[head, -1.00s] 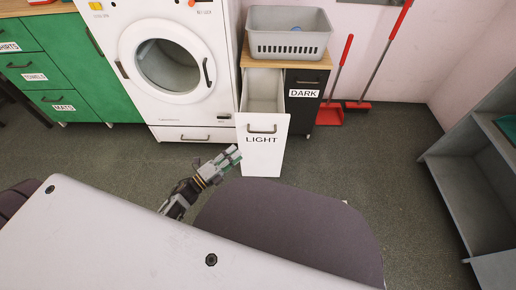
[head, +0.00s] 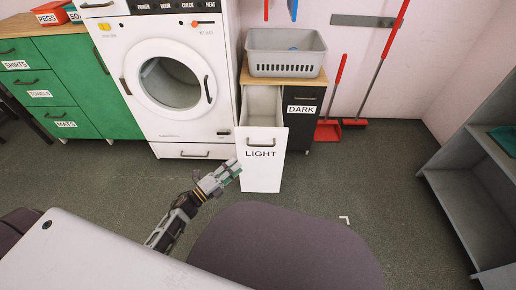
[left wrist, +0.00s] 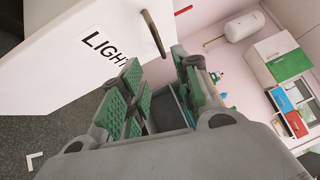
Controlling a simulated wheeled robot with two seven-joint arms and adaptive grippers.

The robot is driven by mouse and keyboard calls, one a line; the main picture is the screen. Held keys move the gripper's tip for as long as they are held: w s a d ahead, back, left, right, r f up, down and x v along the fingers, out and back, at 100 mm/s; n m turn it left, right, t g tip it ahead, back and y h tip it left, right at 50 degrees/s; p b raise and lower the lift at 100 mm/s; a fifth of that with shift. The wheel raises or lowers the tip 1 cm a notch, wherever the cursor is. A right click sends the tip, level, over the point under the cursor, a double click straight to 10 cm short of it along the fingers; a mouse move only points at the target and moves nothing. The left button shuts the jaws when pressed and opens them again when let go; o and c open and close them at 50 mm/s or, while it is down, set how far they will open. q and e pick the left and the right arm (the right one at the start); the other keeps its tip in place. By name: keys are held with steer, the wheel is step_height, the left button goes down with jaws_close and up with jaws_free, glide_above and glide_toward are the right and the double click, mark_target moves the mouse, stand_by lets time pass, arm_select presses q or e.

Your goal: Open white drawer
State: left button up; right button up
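The white drawer (head: 263,168) labelled LIGHT stands pulled out of its cabinet, upright. Its inside shows from above in the head view and looks empty. Its bar handle (head: 261,141) is near the top of the front; the handle also shows in the left wrist view (left wrist: 153,33). My left gripper (head: 231,169) is at the lower left of the drawer front in the head view, apart from the handle. In the left wrist view its green-padded fingers (left wrist: 158,82) are spread with nothing held between them. My right gripper is not in view.
A black drawer labelled DARK (head: 301,122) sits closed to the right, under a grey basket (head: 287,53). A washing machine (head: 172,88) and green drawers (head: 62,88) stand left. A red broom and dustpan (head: 327,131) are right. A grey shelf (head: 462,215) is far right. Floor between is clear.

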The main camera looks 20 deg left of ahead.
arm_select(q)
steer(key=b, duration=0.3)
glide_toward(261, 141)
steer(key=w+d+r, duration=0.2)
steer(key=w+d, duration=0.1)
steer(key=d, duration=0.2)
steer(key=shift+w+r, duration=0.35)
steer(key=shift+r, duration=0.05)
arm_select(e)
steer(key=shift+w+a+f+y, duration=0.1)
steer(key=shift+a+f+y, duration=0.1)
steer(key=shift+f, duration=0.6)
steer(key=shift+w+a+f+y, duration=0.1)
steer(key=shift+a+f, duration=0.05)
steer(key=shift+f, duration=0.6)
arm_select(q)
jaws_close()
